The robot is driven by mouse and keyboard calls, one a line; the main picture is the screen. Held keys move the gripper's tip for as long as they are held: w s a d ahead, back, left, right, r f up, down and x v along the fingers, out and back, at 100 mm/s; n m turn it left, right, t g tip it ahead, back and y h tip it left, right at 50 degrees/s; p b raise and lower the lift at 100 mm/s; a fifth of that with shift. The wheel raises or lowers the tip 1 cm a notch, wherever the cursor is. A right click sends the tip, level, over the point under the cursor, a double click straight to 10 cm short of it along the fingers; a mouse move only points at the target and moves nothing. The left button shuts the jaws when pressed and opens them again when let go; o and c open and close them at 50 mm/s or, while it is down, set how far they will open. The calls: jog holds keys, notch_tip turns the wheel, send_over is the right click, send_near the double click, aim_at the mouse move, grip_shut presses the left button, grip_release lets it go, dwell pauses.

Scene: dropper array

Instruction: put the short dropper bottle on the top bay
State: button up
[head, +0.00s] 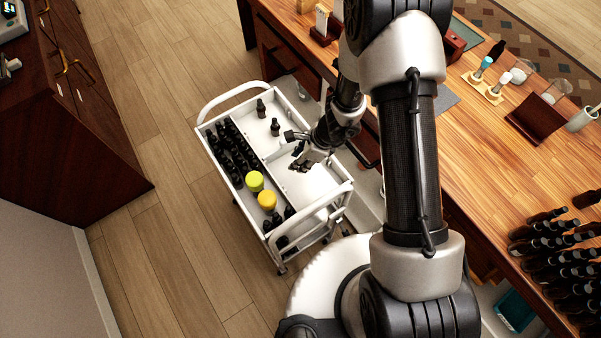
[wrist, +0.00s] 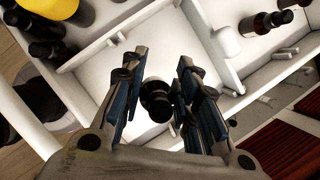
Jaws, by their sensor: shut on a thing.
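A small dark dropper bottle (wrist: 157,101) sits between my gripper's blue-padded fingers (wrist: 155,90) in the wrist view. I see mainly its black top; the rest is hidden below. The gripper (head: 305,160) is shut on it, over the right part of the white cart's top tray (head: 312,184) in the head view. The bottle cannot be made out clearly there. The bare white tray floor (wrist: 150,58) lies beneath the fingers. I cannot tell whether the bottle touches it.
Dark bottles (head: 228,150) fill the cart's left strip, with yellow-lidded jars (head: 267,199) near its front. Two dark bottles (head: 275,127) stand in the back section. White dividers (wrist: 120,38) border the bare floor. The wooden bench (head: 470,130) is at the right, with many bottles (head: 555,245).

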notch_tip(320, 180, down, 7)
jog(key=shift+r+b, duration=0.2)
jog(key=shift+b, duration=0.85)
jog(key=shift+f, duration=0.1)
jog(key=o, duration=1.1)
jog(key=shift+c, duration=0.2)
